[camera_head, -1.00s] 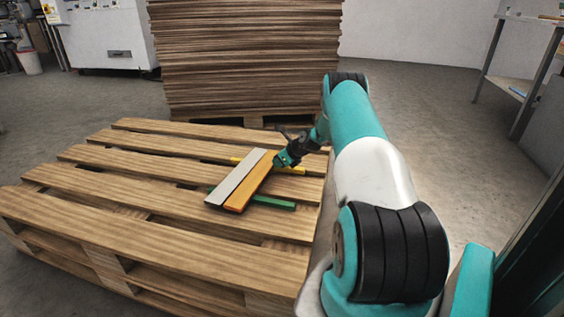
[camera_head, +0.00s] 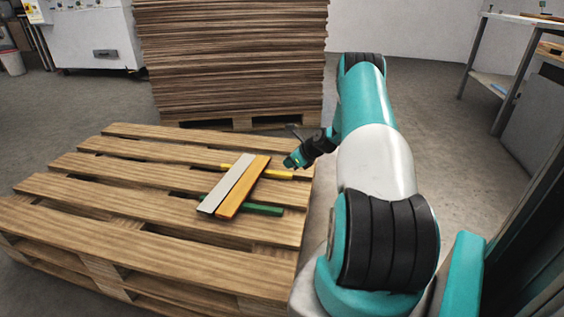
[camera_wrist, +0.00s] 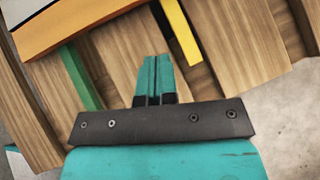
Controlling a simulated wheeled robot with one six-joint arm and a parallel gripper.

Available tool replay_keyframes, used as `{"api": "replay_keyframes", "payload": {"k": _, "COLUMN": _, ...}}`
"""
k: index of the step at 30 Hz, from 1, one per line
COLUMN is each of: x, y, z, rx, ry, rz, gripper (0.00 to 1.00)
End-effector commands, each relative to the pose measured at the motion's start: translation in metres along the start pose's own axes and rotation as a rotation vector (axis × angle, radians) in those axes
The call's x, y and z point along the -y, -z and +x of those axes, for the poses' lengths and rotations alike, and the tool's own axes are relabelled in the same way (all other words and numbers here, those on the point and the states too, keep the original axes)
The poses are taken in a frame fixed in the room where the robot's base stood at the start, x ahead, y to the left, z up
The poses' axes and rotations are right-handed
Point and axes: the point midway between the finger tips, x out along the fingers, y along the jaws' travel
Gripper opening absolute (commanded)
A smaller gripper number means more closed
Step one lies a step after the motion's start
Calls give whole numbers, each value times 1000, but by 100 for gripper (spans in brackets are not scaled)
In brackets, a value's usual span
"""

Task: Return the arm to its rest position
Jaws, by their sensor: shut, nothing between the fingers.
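My gripper (camera_head: 292,161) is above the right edge of the wooden pallet, to the right of the slats lying on it. In the wrist view my gripper (camera_wrist: 154,75) has its teal fingers pressed together, with nothing between them. A grey slat (camera_head: 228,184) and an orange slat (camera_head: 243,187) lie side by side on the pallet (camera_head: 120,192). They lie across a yellow strip (camera_head: 275,173) and a green strip (camera_head: 262,209). The wrist view also shows the orange slat (camera_wrist: 75,28), the green strip (camera_wrist: 82,78) and the yellow strip (camera_wrist: 181,33), all apart from the fingers.
A tall stack of brown sheets (camera_head: 230,60) stands behind the pallet. A metal-legged table (camera_head: 495,75) stands at the right. The floor between stack and table is clear.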

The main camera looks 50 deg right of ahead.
Motion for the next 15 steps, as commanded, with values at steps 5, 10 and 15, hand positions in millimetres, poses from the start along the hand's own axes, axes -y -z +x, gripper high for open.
{"api": "replay_keyframes", "payload": {"k": 5, "x": 0, "y": 0, "z": -16, "rx": 0, "ry": 0, "rz": 2, "gripper": 0}}
{"api": "replay_keyframes", "payload": {"k": 10, "x": 1, "y": 2, "z": -17, "rx": 0, "ry": 0, "rz": 2, "gripper": 0}}
{"api": "replay_keyframes", "payload": {"k": 15, "x": -6, "y": -10, "z": -18, "rx": -4, "ry": -15, "rz": -43, "gripper": 0}}
